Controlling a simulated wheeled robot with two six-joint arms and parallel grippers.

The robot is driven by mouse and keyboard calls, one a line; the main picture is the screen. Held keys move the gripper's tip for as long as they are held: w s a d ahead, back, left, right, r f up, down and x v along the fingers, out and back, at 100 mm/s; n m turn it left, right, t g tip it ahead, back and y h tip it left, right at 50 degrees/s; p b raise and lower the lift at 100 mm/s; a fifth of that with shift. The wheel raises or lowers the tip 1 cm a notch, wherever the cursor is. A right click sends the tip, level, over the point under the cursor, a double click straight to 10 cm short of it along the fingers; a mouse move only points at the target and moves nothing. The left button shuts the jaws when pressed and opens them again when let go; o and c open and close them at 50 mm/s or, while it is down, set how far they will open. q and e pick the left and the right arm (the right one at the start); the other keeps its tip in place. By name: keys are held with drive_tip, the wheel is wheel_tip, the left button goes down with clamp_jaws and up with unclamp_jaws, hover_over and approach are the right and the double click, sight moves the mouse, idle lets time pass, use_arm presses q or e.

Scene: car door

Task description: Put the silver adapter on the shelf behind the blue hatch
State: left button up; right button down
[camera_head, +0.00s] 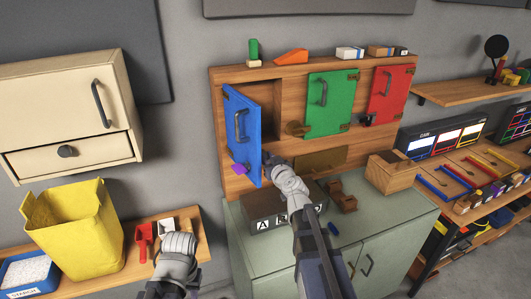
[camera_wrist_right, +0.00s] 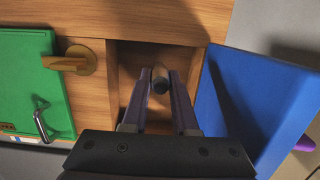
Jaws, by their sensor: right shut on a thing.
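The blue hatch (camera_head: 243,135) stands open, swung out to the left on its hinged side. It also shows at the right of the right wrist view (camera_wrist_right: 255,105). Behind it is an open wooden compartment (camera_head: 262,98), whose shelf is partly hidden. My right gripper (camera_wrist_right: 160,88) is at the mouth of this compartment, shut on a small round piece (camera_wrist_right: 160,80). This piece, seen end on, is dark at the near end and appears to be the silver adapter. In the head view my right arm hides it.
The green hatch (camera_head: 330,104) and the red hatch (camera_head: 390,93) are shut. A lettered dark box (camera_head: 268,219) stands on the cabinet below. A yellow bin (camera_head: 75,230) stands at left.

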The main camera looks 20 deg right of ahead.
drive_tip(key=shift+w, duration=0.1)
drive_tip(key=shift+w+a, duration=0.15)
drive_tip(key=shift+w, duration=3.8)
drive_tip(key=shift+w+a, duration=0.1)
drive_tip(key=shift+w, duration=3.85)
drive_tip(key=shift+f+b, duration=0.7)
drive_tip(key=shift+f+b, duration=0.35)
drive_tip(key=c, duration=0.6)
unclamp_jaws()
drive_tip(key=shift+r, duration=0.1)
drive_tip(key=shift+s, duration=0.15)
drive_tip(key=s+r+p, duration=0.1)
drive_tip(key=s, duration=0.6)
drive_tip(key=shift+s+d, duration=0.15)
drive_tip(key=shift+s, duration=0.1)
